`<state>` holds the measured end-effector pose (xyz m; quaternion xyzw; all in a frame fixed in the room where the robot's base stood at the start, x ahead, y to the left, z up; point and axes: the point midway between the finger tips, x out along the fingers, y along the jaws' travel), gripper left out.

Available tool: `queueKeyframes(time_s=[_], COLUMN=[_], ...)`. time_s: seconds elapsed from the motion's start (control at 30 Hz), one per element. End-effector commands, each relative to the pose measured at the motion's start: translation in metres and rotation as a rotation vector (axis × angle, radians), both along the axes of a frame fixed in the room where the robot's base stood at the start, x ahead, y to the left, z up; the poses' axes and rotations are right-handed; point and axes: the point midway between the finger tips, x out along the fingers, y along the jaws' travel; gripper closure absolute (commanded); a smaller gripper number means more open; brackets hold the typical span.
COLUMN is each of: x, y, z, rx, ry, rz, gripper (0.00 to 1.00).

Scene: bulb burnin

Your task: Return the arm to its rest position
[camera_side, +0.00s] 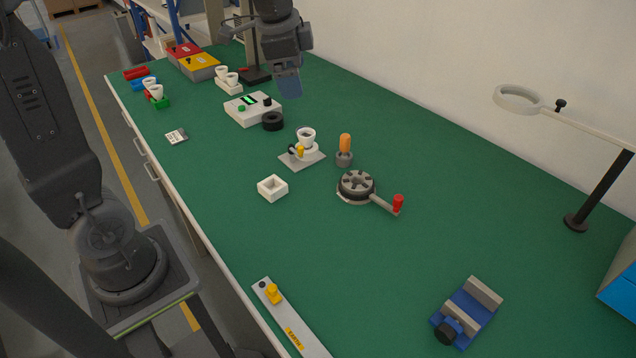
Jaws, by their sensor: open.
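My gripper (289,84) hangs from the top of the view, above the far part of the green bench (420,240). It is open, and I see nothing held in it. It is apart from the things on the bench. A white bulb-like piece (306,134) sits upright in a fixture with a yellow part on a grey plate (317,158). More such white pieces (156,91) stand in small coloured holders at the far left, and others (231,77) stand in a white holder.
A white meter box (252,112) and black ring (272,121) lie below my gripper. A red-handled round device (356,185), an orange-handled tool (345,143), a white box (272,187), a blue vise (467,312) and a ring lamp (518,98) also stand here. The right middle is clear.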

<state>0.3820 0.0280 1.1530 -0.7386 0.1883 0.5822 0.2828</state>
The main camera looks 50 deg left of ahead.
Motion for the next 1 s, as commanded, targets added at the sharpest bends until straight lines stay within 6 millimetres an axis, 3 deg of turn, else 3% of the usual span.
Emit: queueKeyframes(time_s=[0.03,0.2,0.43,0.63,1.0], x=[-0.021,-0.085,-0.154,-0.177,-0.179], y=[-0.013,-0.045,-0.07,-0.077,-0.077], z=[0.006,0.006,-0.016,-0.029,-0.031], rx=[-0.017,-0.102,-0.233,-0.294,-0.299], ry=[-0.032,-0.126,-0.217,-0.246,-0.246], rz=[0.055,0.275,0.52,0.617,0.629], gripper=[0.16,0.16,0.16,0.16,0.16])
